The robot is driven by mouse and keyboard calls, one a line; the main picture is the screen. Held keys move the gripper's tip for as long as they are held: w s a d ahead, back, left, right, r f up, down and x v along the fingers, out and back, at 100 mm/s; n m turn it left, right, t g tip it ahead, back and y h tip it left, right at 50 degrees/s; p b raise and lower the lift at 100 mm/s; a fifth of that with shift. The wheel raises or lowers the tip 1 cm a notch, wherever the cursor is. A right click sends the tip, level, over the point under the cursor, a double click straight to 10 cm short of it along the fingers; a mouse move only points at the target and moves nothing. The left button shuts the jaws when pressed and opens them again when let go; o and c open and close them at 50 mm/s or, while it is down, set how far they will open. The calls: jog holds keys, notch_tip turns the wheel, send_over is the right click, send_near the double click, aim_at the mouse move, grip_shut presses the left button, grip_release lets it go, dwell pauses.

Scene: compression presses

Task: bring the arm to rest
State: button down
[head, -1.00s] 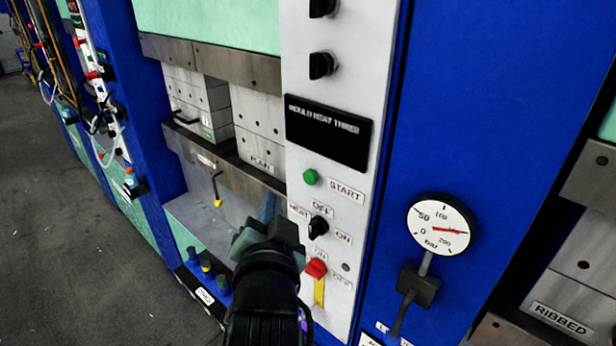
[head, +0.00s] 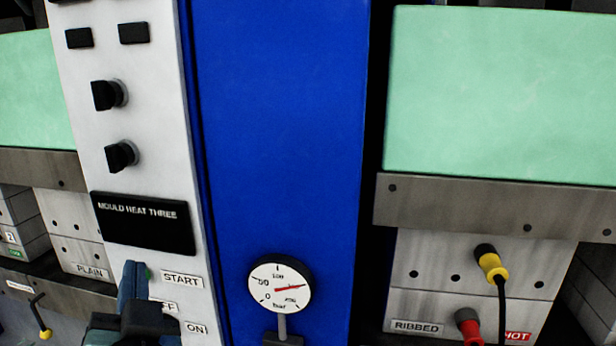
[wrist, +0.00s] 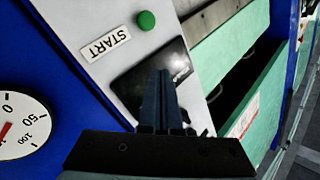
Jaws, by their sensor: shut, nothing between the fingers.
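My gripper (head: 134,277) shows at the bottom left of the head view, in front of the white control panel (head: 145,75), with its fingers pointing up. In the wrist view its fingers (wrist: 160,98) are together, with nothing between them. They overlap the black display (wrist: 140,75) in that view; I cannot tell how far apart they are. The display reads "MOULD HEAT THREE" in the head view (head: 144,224). The green START button (wrist: 147,21) is clear in the wrist view; in the head view my gripper mostly hides it.
A pressure gauge (head: 279,287) sits on the blue column (head: 280,120), right of the panel. A press with a RIBBED mould (head: 440,300) stands at the right, with a yellow connector (head: 491,263) and a red connector (head: 468,323) plugged in. The PLAIN mould (head: 75,240) is at the left.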

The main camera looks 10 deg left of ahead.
jog(key=w+d+r+t+h+b, duration=0.1)
jog(key=d+r+t+h+b, duration=0.3)
jog(key=d+r, duration=0.6)
jog(key=s+d+r+t+h, duration=0.3)
jog(key=s+d+r+t, duration=0.1)
jog(key=d, duration=0.3)
jog(key=s+d+r+t+h+b, duration=0.1)
jog(key=s+d+r+t+h, duration=0.2)
jog(key=d+r, duration=0.3)
jog(key=shift+s+d+r+m+t, duration=0.35)
jog(key=shift+d+t, duration=0.25)
jog(key=shift+d, duration=0.35)
jog(key=shift+f, duration=0.1)
